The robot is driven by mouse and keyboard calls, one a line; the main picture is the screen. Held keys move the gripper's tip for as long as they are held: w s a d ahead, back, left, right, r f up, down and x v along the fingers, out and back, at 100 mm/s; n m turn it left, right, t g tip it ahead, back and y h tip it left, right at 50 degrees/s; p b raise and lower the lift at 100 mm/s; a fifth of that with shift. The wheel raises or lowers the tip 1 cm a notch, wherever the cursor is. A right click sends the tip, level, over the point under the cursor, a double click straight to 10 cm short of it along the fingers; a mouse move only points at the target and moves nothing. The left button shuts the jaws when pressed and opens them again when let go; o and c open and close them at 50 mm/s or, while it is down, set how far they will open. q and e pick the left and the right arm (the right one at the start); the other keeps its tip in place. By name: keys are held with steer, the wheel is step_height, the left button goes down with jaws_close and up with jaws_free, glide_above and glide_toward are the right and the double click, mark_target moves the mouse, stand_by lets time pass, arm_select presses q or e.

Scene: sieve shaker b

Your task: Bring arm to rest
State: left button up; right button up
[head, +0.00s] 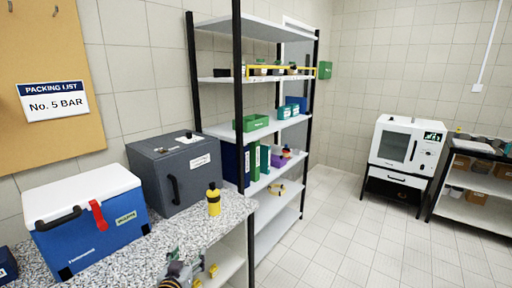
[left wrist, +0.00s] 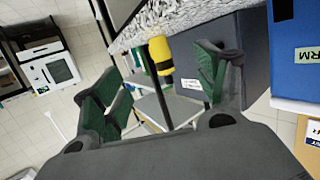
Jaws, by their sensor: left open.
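My left gripper (head: 185,258) is low at the bottom edge of the head view, by the front edge of the speckled counter (head: 228,212). Its jaws are apart with nothing between them. In the left wrist view the two green-padded fingers (left wrist: 155,92) are spread wide. A yellow bottle with a black cap (head: 214,203) stands upright on the counter, beyond the gripper. It also shows in the tilted left wrist view (left wrist: 160,52), apart from the fingers. My right gripper is in neither view.
On the counter are a blue cool box (head: 95,230) with a white lid and a dark grey box (head: 178,170). A loaded shelf rack (head: 262,178) stands beyond the counter. A white machine (head: 400,145) stands at the far wall. The tiled floor (head: 345,235) at right is clear.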

arm_select(q)
steer(key=s+f+g, duration=0.4)
steer(key=s, duration=0.5)
steer(key=s+f+m+g, duration=0.1)
steer(key=s+f+g, duration=0.25)
steer(key=s, duration=0.55)
steer(key=s+f+g, duration=0.3)
steer(key=s+g, duration=0.1)
steer(key=s, duration=0.5)
steer(key=s+f+g, duration=0.2)
steer(key=s+f, duration=0.1)
steer(key=f, duration=3.1)
steer(key=s+a+f, duration=0.2)
steer(key=s+f, duration=0.7)
steer(key=s, duration=0.2)
steer(key=s+a+f, duration=0.3)
steer(key=s+f, duration=0.7)
steer(key=shift+s+m+y, duration=0.3)
steer(key=shift+s+m, duration=0.1)
steer(key=shift+g, duration=0.25)
